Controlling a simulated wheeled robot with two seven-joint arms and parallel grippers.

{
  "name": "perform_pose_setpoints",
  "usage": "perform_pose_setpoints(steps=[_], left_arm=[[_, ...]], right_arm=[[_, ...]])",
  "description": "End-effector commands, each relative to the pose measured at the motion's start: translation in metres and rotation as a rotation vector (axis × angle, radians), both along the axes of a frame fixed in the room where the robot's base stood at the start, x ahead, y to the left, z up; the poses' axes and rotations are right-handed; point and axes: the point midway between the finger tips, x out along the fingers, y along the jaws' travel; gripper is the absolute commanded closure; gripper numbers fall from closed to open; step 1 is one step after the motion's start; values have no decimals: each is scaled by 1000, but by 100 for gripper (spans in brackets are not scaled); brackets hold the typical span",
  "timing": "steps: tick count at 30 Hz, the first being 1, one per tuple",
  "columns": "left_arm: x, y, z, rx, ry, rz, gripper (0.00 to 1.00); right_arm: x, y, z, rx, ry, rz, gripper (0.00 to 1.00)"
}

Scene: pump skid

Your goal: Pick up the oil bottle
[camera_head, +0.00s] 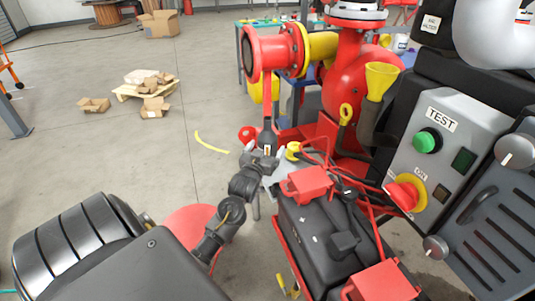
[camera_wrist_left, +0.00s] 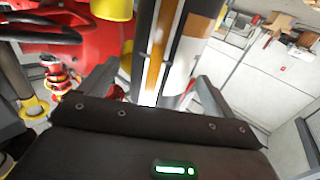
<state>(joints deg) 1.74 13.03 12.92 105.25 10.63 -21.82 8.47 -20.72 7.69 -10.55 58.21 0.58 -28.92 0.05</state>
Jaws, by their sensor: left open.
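The oil bottle (camera_head: 279,172) appears to be the grey container with a yellow cap (camera_head: 292,150), beside the black battery-like box in the head view. My left gripper (camera_head: 265,160) is at its left side and partly covers it. In the left wrist view, a grey body with an amber strip and a white patch, seemingly the bottle (camera_wrist_left: 183,45), stands between the two spread fingers of my open left gripper (camera_wrist_left: 155,80). Whether either finger touches it I cannot tell. Its lower part is hidden by the gripper's body. My right gripper is out of view.
A red pump (camera_head: 345,60) with flanged pipes stands just behind. A yellow funnel (camera_head: 381,78) and a grey control panel (camera_head: 440,150) with a green button are to the right. Red brackets and cables crowd the black box (camera_head: 325,225). The floor at left is open, with cardboard boxes (camera_head: 155,107) farther back.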

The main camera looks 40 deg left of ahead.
Motion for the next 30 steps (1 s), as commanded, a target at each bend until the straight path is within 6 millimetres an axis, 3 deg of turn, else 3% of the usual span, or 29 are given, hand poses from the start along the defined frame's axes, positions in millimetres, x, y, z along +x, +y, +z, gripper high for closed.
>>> perform_pose_setpoints(steps=[7,17,27,30], left_arm=[[32,15,-2,1,-2,1,10],[37,17,-2,0,-1,0,11],[37,17,-2,0,-1,0,56],[37,17,0,2,-5,0,65]], right_arm=[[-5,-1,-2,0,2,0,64],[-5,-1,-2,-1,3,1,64],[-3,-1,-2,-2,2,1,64],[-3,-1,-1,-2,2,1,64]])
